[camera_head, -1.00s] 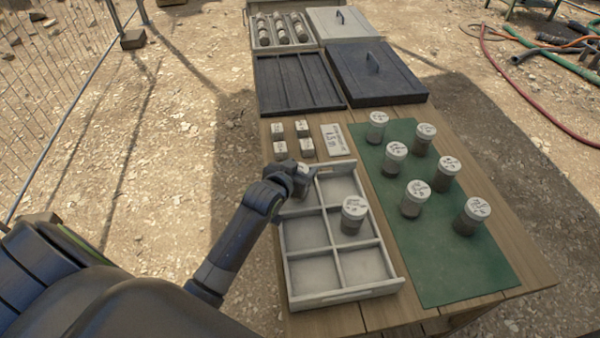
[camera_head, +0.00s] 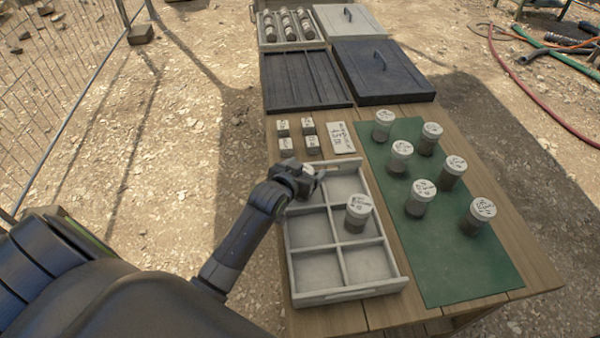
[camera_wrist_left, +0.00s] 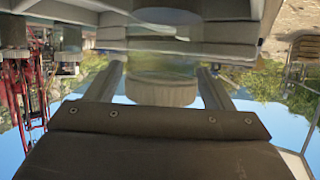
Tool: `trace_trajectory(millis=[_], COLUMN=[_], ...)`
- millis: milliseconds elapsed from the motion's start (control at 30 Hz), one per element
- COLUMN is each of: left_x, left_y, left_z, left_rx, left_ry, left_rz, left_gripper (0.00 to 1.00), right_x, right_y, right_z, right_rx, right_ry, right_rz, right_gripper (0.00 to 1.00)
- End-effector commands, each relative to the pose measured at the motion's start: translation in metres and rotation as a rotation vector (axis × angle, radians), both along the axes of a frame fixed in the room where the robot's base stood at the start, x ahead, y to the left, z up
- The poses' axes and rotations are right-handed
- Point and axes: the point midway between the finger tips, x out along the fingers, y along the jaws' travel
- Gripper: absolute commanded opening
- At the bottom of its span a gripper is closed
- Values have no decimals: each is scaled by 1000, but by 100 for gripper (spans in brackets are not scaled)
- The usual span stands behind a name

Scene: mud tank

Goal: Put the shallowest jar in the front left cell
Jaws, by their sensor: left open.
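The grey tray (camera_head: 345,294) has six cells. Its front left cell (camera_head: 318,270) is empty. One white-lidded jar (camera_head: 358,206) stands in the middle right cell. My left gripper (camera_head: 312,178) is open over the back left cell and largely hides a white-lidded jar (camera_head: 307,169) there. In the left wrist view, a round pale jar lid (camera_wrist_left: 160,88) shows between the two spread fingers. Several white-lidded jars with dark contents (camera_head: 420,197) stand upright on the green mat (camera_head: 455,270). Their exact mud depths are too small to tell. My right gripper is out of view.
Several small labelled blocks (camera_head: 284,145) and a written card (camera_head: 341,138) lie behind the tray. Farther back are a dark slotted tray (camera_head: 305,80), a dark lid with a handle (camera_head: 385,75) and a case of tubes (camera_head: 288,25). The front cells are clear.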

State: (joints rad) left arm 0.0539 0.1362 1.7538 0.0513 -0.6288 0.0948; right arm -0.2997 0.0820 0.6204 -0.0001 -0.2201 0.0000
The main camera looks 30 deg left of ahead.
Motion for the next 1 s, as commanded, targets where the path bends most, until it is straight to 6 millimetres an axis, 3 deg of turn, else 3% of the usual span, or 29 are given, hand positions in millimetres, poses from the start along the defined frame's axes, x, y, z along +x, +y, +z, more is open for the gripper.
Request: trace_trajectory(millis=[167,633,1000], left_x=[-16,-91,-111], left_y=[0,-1,-2], left_z=[6,37,46], left_rx=[0,0,0], left_ry=[-1,0,0], left_rz=[0,0,0], left_gripper=[75,75,75], right_x=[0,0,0], right_y=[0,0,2], right_z=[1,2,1], right_rx=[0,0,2], right_ry=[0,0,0], right_rz=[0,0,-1], right_gripper=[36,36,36])
